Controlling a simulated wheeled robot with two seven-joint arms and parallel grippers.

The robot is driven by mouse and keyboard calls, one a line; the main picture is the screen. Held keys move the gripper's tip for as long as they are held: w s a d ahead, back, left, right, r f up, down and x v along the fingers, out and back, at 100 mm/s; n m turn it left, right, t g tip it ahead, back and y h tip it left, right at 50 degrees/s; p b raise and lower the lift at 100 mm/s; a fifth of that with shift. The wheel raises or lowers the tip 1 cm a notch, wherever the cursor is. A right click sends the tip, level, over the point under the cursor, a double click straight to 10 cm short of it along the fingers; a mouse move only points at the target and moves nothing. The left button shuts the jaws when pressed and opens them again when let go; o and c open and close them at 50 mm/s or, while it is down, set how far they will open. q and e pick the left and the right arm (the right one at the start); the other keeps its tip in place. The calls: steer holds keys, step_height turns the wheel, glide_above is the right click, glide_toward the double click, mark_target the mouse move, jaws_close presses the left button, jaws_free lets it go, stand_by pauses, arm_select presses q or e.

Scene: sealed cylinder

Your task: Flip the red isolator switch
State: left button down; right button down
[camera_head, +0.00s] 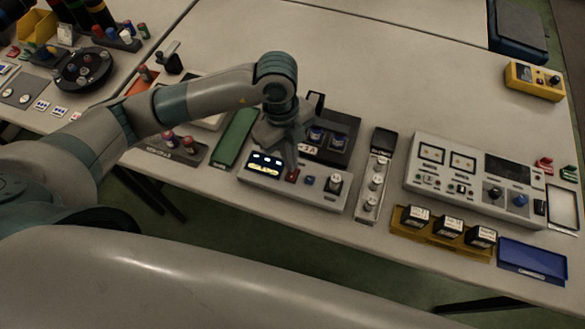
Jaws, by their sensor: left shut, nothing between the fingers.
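A small red switch (292,176) sits on the sloped front of a grey control box (322,196) near the front edge of the table. The box also has a lit display (264,163) to the left of the switch, and a blue button (310,181) and a dark knob (335,182) to its right. My left gripper (290,162) points down just behind and above the red switch, shut and empty. I cannot tell whether its fingertips touch the switch. My right gripper is not in view.
A black unit with two blue-topped parts (338,146) stands close behind the box. A green strip (235,137) lies to its left, and a narrow panel with several knobs (372,185) to its right. A larger instrument panel (475,178) stands farther right. The table's back middle is clear.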

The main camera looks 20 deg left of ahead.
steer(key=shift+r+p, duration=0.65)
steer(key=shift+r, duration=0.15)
